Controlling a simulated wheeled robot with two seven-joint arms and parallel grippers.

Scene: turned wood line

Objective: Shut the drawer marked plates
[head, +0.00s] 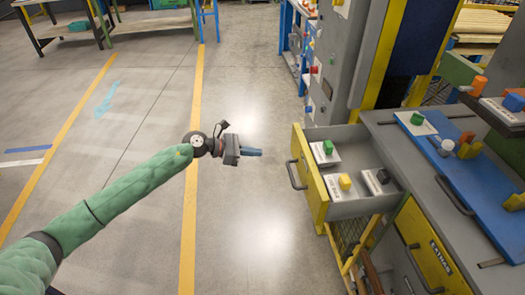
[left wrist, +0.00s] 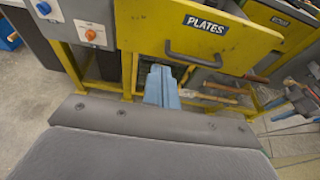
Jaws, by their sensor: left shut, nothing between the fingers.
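The drawer marked plates has a yellow front (head: 311,187) and grey handle, and stands pulled out from the grey cabinet in the head view. My right gripper is out of view.
A second labelled yellow drawer front (head: 432,252) is to the right on the same cabinet. A blue board (head: 450,166) with blocks lies on the cabinet top. A grey-and-yellow machine stands behind. The floor left of the drawer is clear.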

